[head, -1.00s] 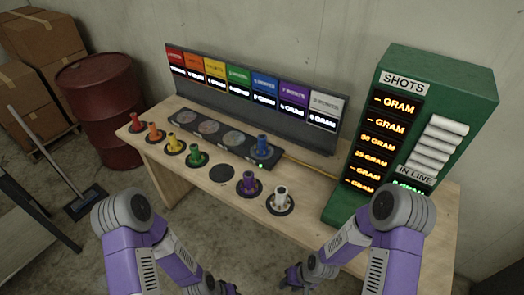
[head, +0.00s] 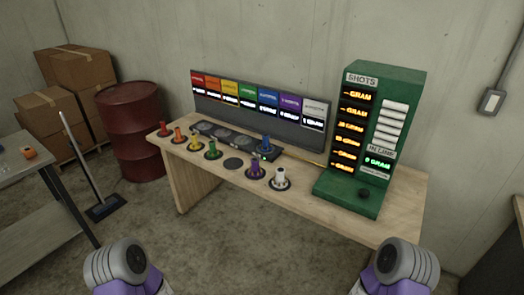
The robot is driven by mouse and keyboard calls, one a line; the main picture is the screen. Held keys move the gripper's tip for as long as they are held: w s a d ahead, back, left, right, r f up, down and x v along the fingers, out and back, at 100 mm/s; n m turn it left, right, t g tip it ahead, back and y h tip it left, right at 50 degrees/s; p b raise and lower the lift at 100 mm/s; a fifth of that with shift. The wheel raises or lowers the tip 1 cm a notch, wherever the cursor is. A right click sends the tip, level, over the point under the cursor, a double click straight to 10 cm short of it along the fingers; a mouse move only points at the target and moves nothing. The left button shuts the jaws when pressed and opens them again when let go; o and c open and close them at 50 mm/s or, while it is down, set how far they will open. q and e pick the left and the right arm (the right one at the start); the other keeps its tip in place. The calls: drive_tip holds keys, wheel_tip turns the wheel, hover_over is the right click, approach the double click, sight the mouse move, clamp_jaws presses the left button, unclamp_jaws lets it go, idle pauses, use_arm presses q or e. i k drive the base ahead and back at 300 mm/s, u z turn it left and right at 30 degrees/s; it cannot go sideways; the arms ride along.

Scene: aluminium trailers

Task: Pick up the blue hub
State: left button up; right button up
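The blue hub (head: 265,146) stands upright on the right end of the dark tray (head: 220,142) on the wooden table. In front of it, red (head: 163,129), orange (head: 178,134), yellow (head: 194,142), green (head: 212,150), purple (head: 254,169) and white (head: 280,179) hubs stand in a row on dark round pads. One round pad (head: 233,164), between the green and purple hubs, is empty. Only the upper parts of my two arms show at the bottom edge, well short of the table. Both grippers are out of view.
A green cabinet (head: 385,100) with lit gram displays stands on the table's right. A colored sign panel (head: 262,130) stands behind the tray. A red barrel (head: 132,140), cardboard boxes (head: 70,70), a broom (head: 105,207) and a metal table (head: 35,175) are at left. The floor in front is clear.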

sight(266, 146)
drive_tip(key=u, duration=0.75)
drive_tip(key=i, duration=0.7)
drive_tip(key=u, duration=0.7)
drive_tip(key=i, duration=0.95)
drive_tip(key=z, duration=0.5)
